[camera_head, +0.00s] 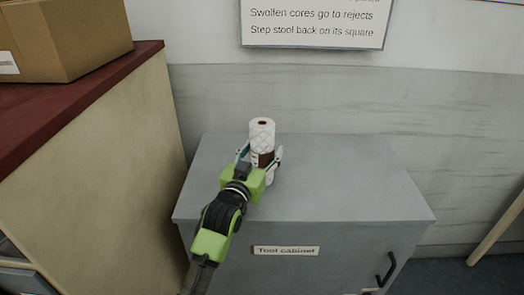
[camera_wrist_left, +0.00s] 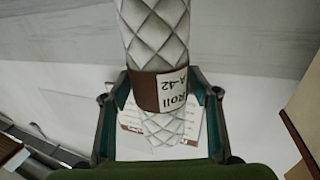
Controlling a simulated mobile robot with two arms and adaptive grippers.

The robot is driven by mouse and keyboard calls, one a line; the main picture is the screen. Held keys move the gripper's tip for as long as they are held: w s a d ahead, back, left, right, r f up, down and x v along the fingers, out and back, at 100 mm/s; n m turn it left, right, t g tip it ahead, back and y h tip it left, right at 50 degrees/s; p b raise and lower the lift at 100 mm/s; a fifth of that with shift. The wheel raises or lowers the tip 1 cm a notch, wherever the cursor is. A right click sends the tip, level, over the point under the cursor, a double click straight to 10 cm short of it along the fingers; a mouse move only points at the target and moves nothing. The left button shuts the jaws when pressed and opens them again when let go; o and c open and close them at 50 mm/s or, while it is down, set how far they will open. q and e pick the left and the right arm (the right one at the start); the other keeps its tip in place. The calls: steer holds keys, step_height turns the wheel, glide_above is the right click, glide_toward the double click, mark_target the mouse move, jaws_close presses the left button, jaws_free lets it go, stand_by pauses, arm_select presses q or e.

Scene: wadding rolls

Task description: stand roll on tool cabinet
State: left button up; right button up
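The roll (camera_head: 262,132) is white and quilted with a brown band, and looks upright over the top of the grey tool cabinet (camera_head: 350,190). In the left wrist view the roll (camera_wrist_left: 156,38) runs between the fingers, its band labelled "Roll A-42". My left gripper (camera_head: 261,156) has one finger on each side of the band, and both fingers appear to press on it. The gripper hides part of the roll's lower end, so I cannot tell whether it touches the cabinet top. My right gripper is not in view.
A cardboard box (camera_head: 80,40) sits on a red-topped cabinet (camera_head: 110,85) at the left, higher than the tool cabinet. A wall sign (camera_head: 315,22) hangs behind. The tool cabinet's top is clear to the right of the roll.

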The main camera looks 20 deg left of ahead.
arm_select(q)
steer(key=shift+s+r, duration=0.1)
steer(key=shift+r, duration=0.05)
steer(key=s+b, duration=0.2)
steer(key=s, duration=1)
steer(key=shift+a, duration=0.2)
